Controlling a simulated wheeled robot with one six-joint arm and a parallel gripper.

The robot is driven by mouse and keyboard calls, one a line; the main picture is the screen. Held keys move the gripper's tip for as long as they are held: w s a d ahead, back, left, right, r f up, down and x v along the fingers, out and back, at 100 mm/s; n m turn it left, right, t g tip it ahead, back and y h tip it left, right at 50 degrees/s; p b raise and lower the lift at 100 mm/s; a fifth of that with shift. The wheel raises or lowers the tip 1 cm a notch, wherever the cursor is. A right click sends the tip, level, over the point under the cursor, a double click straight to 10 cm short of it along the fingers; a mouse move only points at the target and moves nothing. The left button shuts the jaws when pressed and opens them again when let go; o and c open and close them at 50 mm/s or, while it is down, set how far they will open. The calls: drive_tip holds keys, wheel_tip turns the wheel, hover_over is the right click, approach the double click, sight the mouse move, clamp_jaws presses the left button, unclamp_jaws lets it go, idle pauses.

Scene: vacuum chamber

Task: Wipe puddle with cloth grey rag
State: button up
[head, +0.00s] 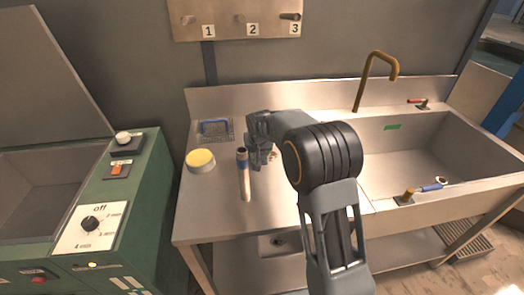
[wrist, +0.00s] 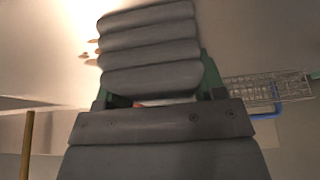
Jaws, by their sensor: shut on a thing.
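The grey rag (wrist: 150,50) is a thick, ridged grey bundle between the green fingers of my gripper (wrist: 155,92) in the wrist view. My gripper is shut on it. In the head view my gripper (head: 262,155) is low over the steel counter, left of the sink, and the rag is hard to tell apart from it. Small brownish spots (wrist: 90,48), possibly the puddle, show beside the rag in the wrist view. The rest of the puddle is hidden or cannot be made out. I cannot tell whether the rag touches the counter.
A wire basket (head: 214,131) is at the back left. The sink (head: 425,150) and brass tap (head: 376,75) are at right. A green machine (head: 100,205) stands left.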

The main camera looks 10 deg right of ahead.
wheel_tip(320, 180, up, 4)
drive_tip(key=shift+d+f+p, duration=0.15)
drive_tip(key=shift+f+p, duration=0.05)
drive_tip(key=shift+p, duration=0.65)
drive_tip(key=shift+r+p, duration=1.5)
drive_tip(key=shift+r, duration=0.7)
